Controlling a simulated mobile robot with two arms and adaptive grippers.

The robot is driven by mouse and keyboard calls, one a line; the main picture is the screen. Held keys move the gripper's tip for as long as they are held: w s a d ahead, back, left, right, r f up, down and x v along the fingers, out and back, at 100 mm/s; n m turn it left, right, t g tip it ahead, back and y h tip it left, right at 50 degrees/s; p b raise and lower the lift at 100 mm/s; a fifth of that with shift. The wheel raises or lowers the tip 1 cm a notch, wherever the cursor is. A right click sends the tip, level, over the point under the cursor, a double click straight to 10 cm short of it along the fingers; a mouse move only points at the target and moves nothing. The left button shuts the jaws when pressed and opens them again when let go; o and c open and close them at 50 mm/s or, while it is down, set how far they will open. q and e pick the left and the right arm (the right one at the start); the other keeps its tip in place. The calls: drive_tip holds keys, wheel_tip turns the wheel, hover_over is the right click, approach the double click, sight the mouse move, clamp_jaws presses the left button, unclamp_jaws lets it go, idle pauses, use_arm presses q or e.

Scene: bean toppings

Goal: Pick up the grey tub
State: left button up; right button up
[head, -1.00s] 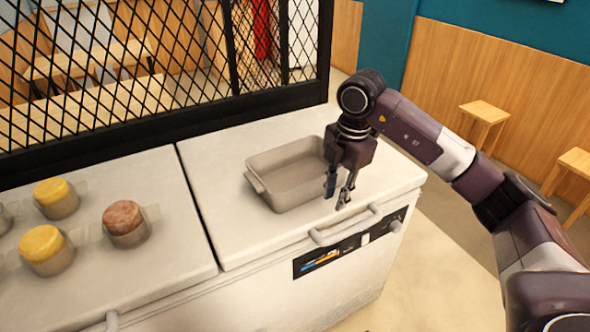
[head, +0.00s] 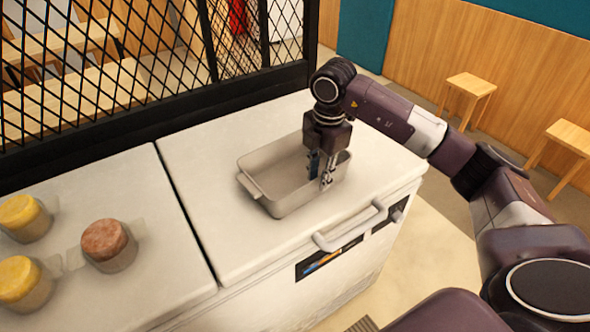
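The grey tub (head: 262,198) is an open rectangular pan with a lip at its left end. It sits upright on the white lid of the chest. The gripper hides part of the tub's right side. My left gripper is out of view.
Topping jars with yellow (head: 25,218) and brown (head: 110,246) tops stand on the left lid. A black mesh screen (head: 150,95) runs along the back. A handle (head: 350,225) is at the chest's front edge. Wooden stools (head: 470,92) stand beyond, at right.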

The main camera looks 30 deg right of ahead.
sight(315, 197)
drive_tip(key=f, duration=0.2)
drive_tip(key=f+p, duration=0.1)
drive_tip(key=shift+w+a+f, duration=0.1)
drive_tip(key=shift+w+f, duration=0.1)
drive_tip(key=shift+f, duration=0.4)
clamp_jaws()
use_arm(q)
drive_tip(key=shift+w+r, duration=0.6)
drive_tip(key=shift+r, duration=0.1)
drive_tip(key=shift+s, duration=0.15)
